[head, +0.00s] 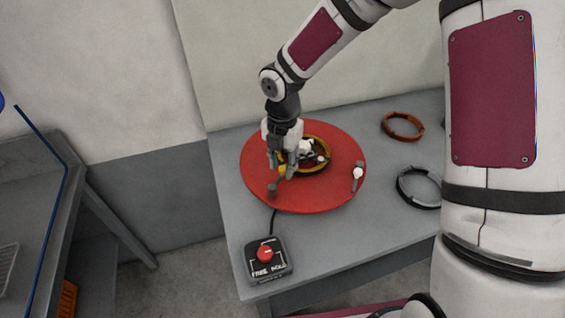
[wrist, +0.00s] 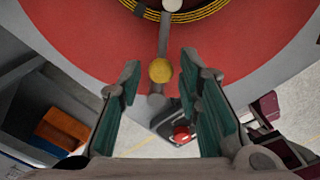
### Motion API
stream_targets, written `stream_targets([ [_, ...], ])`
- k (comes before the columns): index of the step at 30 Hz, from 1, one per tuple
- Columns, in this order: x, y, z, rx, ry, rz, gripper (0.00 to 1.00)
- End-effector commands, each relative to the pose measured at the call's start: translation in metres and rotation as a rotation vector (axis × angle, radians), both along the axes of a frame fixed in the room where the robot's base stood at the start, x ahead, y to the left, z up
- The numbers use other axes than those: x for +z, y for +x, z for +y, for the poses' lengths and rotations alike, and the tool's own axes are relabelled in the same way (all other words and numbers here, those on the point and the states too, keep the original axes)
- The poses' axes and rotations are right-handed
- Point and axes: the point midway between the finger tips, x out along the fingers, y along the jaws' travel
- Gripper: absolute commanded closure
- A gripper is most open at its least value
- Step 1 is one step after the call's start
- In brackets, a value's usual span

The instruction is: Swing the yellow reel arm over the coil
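The yellow reel arm is a grey bar with a round yellow knob (wrist: 160,70). In the wrist view the bar runs from the coil (wrist: 195,12) outward over the red disc, and the knob lies between my fingers. In the head view the coil (head: 326,150) is a yellow-and-dark ring in the middle of the red disc (head: 265,153). My gripper (head: 281,170) is over the disc's near-left part, pointing down. In the wrist view my gripper (wrist: 160,85) is open, with a gap on each side of the knob. Part of the coil is hidden behind my wrist in the head view.
A white-knobbed piece (head: 357,174) lies at the disc's right edge. A copper ring (head: 402,126) and a dark-and-white ring (head: 419,187) lie on the grey table (head: 310,240) to the right. A red-button box (head: 267,258) sits at the front left corner.

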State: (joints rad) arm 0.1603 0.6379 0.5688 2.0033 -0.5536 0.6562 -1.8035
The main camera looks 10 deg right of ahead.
Motion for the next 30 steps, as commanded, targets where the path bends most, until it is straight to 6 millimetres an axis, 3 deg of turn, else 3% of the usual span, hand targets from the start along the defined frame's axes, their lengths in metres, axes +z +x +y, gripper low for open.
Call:
stream_targets([
  [9, 0.001, 0.000, 0.000, -0.001, 0.000, 0.000, 0.61],
  [13, 0.010, 0.001, 0.000, -0.003, 0.000, -0.002, 0.61],
  [24, 0.082, 0.002, -0.001, -0.003, 0.000, -0.006, 0.61],
  [30, 0.110, 0.001, 0.000, -0.003, 0.000, -0.002, 0.61],
])
